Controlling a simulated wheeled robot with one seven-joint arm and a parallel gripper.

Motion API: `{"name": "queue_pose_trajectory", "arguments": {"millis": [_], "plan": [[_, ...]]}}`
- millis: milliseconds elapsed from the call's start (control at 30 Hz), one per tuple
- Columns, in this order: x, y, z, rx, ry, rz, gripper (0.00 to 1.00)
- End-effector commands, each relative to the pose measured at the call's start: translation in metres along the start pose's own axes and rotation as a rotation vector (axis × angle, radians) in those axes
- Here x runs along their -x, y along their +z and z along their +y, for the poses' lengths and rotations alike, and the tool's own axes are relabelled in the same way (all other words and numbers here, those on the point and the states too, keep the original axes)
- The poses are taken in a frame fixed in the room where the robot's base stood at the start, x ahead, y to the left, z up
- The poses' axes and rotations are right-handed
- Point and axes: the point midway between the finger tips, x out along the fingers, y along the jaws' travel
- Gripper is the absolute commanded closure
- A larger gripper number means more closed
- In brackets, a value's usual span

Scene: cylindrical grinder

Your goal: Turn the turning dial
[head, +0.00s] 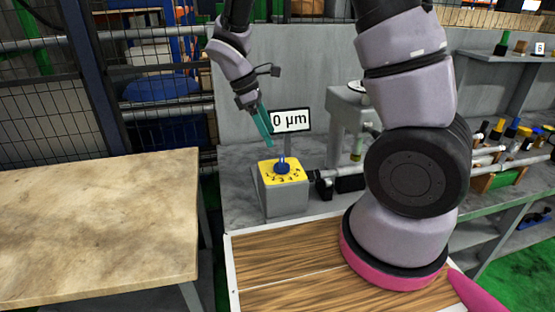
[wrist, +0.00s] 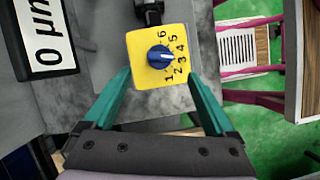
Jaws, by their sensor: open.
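The turning dial (head: 282,167) is a round blue knob with a pale pointer line. It sits on the yellow top plate (head: 270,179) of a grey block on the grey machine bench. In the wrist view the dial (wrist: 160,57) shows from above, with black numbers 1 to 6 along one side of it. Its pointer lies toward the numbers, near 3 or 4. My gripper (head: 267,146) is above the dial and slightly left of it in the head view. In the wrist view its teal fingers (wrist: 162,88) are spread apart, empty, and not touching the dial.
A sign reading "0 µm" (head: 290,120) stands close behind the dial. A grey pipe (head: 345,171) and fittings run right from the block. A wooden-topped table (head: 100,215) is at the left. A wooden surface (head: 300,265) lies in front.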

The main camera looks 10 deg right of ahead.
Motion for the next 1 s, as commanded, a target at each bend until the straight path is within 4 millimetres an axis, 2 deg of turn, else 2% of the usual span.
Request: {"name": "queue_pose_trajectory", "arguments": {"millis": [500,700,1000], "plan": [[-0.087,0.001,-0.001,-0.002,-0.004,-0.003,0.1],[-0.102,0.001,-0.001,-0.004,-0.002,0.0,0.1],[-0.104,0.0,0.0,-0.004,-0.001,0.002,0.1]]}}
